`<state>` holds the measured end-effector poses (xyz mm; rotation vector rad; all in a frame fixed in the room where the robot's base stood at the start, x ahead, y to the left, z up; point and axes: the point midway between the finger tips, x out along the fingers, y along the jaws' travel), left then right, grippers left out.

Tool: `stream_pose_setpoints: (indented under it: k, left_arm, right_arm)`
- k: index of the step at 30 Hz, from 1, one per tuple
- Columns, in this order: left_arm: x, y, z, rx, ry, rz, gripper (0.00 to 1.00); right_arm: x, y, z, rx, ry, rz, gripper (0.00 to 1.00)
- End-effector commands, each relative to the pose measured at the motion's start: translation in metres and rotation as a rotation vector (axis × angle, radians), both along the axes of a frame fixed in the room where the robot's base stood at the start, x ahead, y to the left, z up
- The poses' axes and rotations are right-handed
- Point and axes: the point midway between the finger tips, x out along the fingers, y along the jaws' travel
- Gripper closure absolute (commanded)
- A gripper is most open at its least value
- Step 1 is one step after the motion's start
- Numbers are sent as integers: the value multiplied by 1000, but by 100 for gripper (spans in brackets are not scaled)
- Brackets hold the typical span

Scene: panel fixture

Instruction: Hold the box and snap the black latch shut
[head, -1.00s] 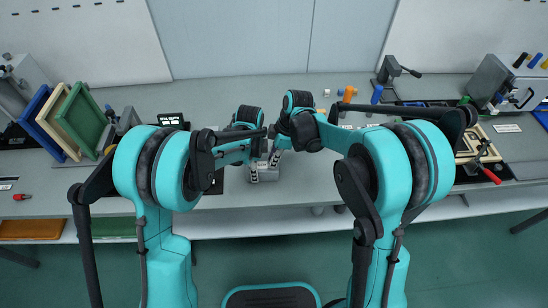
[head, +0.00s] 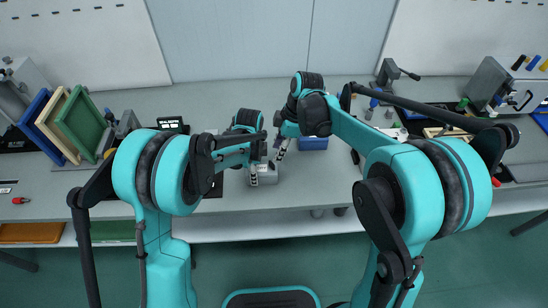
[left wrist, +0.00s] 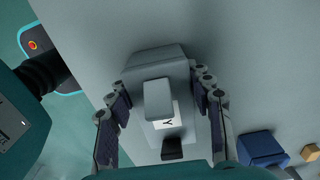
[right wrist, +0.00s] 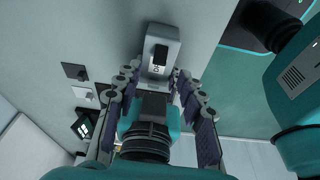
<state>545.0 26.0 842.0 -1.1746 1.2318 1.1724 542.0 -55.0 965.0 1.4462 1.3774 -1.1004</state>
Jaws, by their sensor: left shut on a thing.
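The grey box (head: 264,174) sits near the front edge of the bench in the head view. My left gripper (head: 255,174) is shut on it. In the left wrist view, the fingers (left wrist: 160,95) lie on either side of the box (left wrist: 158,62). The black latch (left wrist: 172,148) shows there beside a raised grey block and a white label. In the right wrist view, the latch (right wrist: 160,54) is on the box's face. My right gripper (head: 281,151) is above and right of the box, apart from it. Its fingers (right wrist: 153,75) are spread open and empty. Whether the latch is seated cannot be told.
A blue block (head: 313,143) lies just right of my right gripper. A dark display (head: 170,122) stands behind and left of the box. Coloured frames (head: 76,126) stand at the left, and a toggle clamp (head: 392,72) stands at the back right.

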Motion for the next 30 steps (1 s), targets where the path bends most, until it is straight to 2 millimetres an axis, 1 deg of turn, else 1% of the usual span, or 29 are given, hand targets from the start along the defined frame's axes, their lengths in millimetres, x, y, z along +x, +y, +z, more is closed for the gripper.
stream_pose_setpoints:
  k: [1, 3, 6, 9, 13, 22, 23, 24, 25, 26, 30]
  left_arm:
    - [0, 0, 0, 0, 0, 0, 94]
    - [0, 0, 0, 0, 0, 0, 94]
    - [0, 0, 0, 0, 0, 0, 94]
    - [0, 0, 0, 0, 0, 0, 94]
    - [0, 0, 0, 0, 0, 0, 94]
    - [0, 0, 0, 0, 0, 0, 94]
    - [0, 0, 0, 0, 0, 0, 46]
    - [0, 0, 0, 0, 0, 0, 36]
    - [0, 0, 0, 0, 0, 0, 28]
    - [0, 0, 0, 0, 0, 0, 25]
    - [0, 0, 0, 0, 0, 0, 25]
  right_arm:
    - [0, -3, 11, 0, 0, 0, 60]
    - [0, -7, 24, 0, 0, 0, 60]
    - [0, -11, 38, 0, 0, -1, 60]
    - [0, -13, 47, 0, 0, -1, 60]
    - [0, -14, 51, 0, 0, 0, 60]
    - [-1, -14, 51, 0, 0, 0, 60]
    - [-1, -14, 51, 0, 0, 0, 60]
    - [-1, -14, 51, 0, 0, 0, 60]
    - [-1, -14, 51, 0, 0, 0, 60]
    - [0, -14, 51, 0, 0, 0, 60]
    - [0, -14, 51, 0, 0, 0, 60]
